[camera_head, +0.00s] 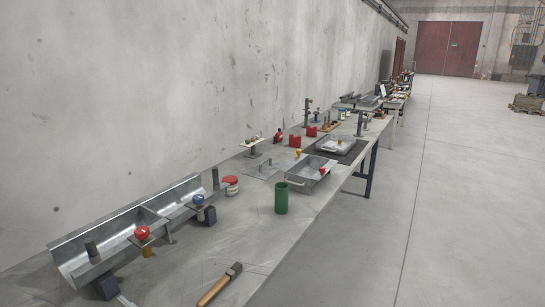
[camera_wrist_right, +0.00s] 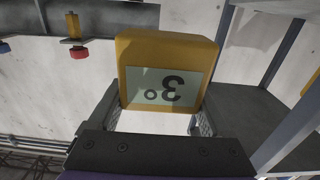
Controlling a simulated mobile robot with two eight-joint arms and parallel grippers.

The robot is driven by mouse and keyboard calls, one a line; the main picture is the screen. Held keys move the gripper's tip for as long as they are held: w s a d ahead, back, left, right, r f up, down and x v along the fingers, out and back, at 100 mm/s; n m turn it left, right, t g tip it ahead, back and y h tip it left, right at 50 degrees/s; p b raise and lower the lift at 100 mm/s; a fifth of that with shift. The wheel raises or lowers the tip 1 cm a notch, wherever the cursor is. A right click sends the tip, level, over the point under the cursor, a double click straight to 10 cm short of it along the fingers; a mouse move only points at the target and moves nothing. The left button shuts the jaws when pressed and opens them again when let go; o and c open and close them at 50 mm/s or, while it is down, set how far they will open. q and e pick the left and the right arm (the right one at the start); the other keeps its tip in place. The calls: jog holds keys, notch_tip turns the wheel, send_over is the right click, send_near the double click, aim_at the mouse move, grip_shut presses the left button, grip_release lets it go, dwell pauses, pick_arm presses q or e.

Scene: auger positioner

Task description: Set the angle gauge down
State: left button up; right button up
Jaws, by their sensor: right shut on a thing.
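The angle gauge (camera_wrist_right: 165,72) is a yellow block with a pale display, which shows upside down in the right wrist view and seems to read 3 with a small circle. My right gripper (camera_wrist_right: 155,112) is shut on it, with one dark finger on each side. Whether the gauge touches anything beyond it cannot be told. In the head view I make out neither the gauge nor either gripper.
A long workbench (camera_head: 240,222) runs along the wall. It bears a metal trough (camera_head: 125,232), a green cylinder (camera_head: 281,198), a metal tray (camera_head: 311,173) and a wooden-handled brush (camera_head: 219,285). Bare bench top shows between the trough and the brush.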

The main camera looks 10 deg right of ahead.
notch_tip(320, 180, down, 10)
jog(key=shift+a+r+b, duration=0.1)
jog(key=shift+b, duration=1)
jog(key=shift+f, duration=0.2)
jog(key=o, duration=1.4)
jog(key=shift+r, duration=0.1)
